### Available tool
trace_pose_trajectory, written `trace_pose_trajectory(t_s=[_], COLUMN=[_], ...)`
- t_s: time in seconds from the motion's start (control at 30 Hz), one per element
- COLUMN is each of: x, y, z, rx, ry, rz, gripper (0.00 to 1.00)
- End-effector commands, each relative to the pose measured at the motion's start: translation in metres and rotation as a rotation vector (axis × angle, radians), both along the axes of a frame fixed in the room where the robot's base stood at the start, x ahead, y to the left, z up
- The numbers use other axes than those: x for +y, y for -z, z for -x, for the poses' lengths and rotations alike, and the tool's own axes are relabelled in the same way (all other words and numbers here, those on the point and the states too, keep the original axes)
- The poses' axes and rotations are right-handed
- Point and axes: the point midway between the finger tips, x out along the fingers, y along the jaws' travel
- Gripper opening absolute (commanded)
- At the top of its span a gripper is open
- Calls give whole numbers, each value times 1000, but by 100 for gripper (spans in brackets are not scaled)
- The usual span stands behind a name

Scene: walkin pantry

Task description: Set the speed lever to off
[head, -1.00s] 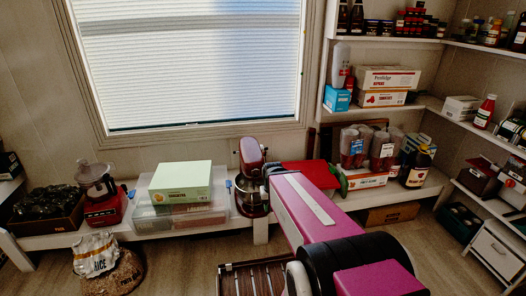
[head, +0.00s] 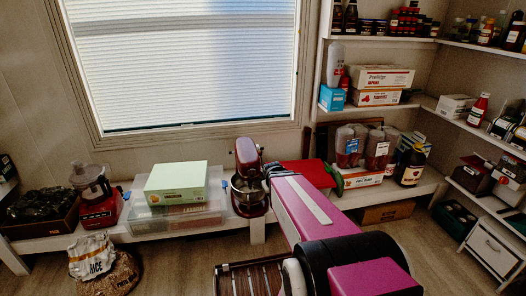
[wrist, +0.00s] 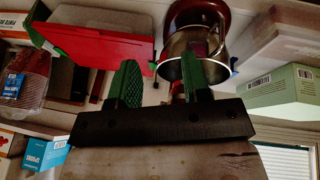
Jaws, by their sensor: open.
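A dark red stand mixer (head: 246,153) with a metal bowl stands on the low white shelf below the window. It shows upside down at the top of the wrist view, where its bowl (wrist: 190,52) lies just beyond the fingertips. My gripper (wrist: 158,72) has two green fingers, spread apart with nothing between them. The right finger overlaps the bowl in the picture; I cannot tell whether they touch. In the head view my arm reaches to the mixer's right side and hides part of it. I cannot make out the speed lever in either view.
A pale green box (head: 177,180) on a clear plastic bin and a red blender (head: 96,195) stand left of the mixer. A red board (head: 304,173) lies to its right, with jars and boxes beyond.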

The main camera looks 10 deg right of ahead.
Motion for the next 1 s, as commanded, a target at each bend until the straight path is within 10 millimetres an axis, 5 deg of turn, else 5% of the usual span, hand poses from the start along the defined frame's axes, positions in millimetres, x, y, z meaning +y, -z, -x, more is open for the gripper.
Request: trace_pose_trajectory(t_s=[0.03,0.2,0.5,0.73,1.0], x=[-11,-44,-74,-73,-65], y=[4,4,-10,-14,-11], z=[-27,-98,-195,-234,-240], rx=[-67,-310,-708,-995,-1215], ry=[-46,-241,-636,-943,-1160], rz=[45,233,597,862,1032], gripper=[44,44,44,44,44])
